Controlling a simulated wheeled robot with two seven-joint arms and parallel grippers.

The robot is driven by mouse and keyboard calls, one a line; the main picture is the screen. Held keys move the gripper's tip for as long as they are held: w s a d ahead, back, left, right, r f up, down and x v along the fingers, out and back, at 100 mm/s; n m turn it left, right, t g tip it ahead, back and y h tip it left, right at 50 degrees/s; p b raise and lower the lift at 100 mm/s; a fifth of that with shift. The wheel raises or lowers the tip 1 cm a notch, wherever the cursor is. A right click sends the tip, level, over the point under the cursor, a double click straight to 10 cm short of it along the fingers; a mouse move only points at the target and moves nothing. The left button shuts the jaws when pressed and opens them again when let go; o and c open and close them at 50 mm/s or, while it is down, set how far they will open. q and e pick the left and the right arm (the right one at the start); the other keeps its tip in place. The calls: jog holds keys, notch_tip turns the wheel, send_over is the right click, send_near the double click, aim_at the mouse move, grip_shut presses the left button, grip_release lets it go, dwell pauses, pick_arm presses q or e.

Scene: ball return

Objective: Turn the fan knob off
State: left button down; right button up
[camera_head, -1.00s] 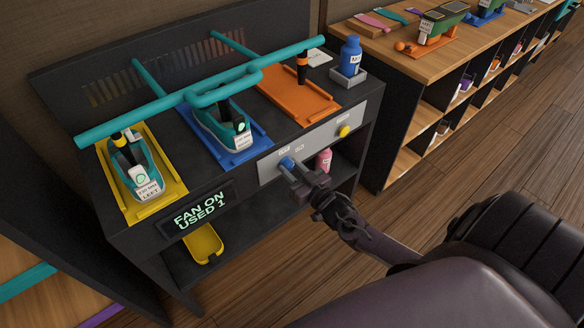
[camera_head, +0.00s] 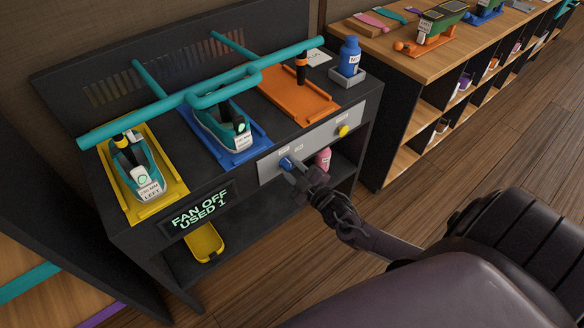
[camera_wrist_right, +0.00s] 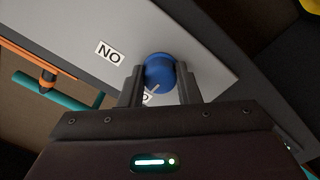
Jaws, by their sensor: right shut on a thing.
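The blue fan knob (camera_head: 286,163) sits on the grey panel (camera_head: 318,138) on the front of the dark bench. The knob also shows in the right wrist view (camera_wrist_right: 159,72), between my two fingers. My right gripper (camera_head: 292,168) is shut on it; in the wrist view the gripper (camera_wrist_right: 160,85) has a finger on each side of the knob. A label reading "NO" is beside the knob, and a second label is partly hidden behind it. The display (camera_head: 199,208) reads "FAN OFF USED 1". My left gripper is not in view.
A yellow knob (camera_head: 343,131) is on the panel's right end. A pink bottle (camera_head: 323,158) stands on the shelf just below the panel, close to my right gripper. Teal pipes (camera_head: 165,105) run above the yellow, blue and orange trays on top.

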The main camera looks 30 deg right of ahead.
jog(key=shift+n, duration=0.3)
dwell(0.4)
jog(key=o, duration=1)
jog(key=s, duration=0.7)
jog(key=shift+s+d, duration=0.3)
jog(key=shift+s, duration=0.1)
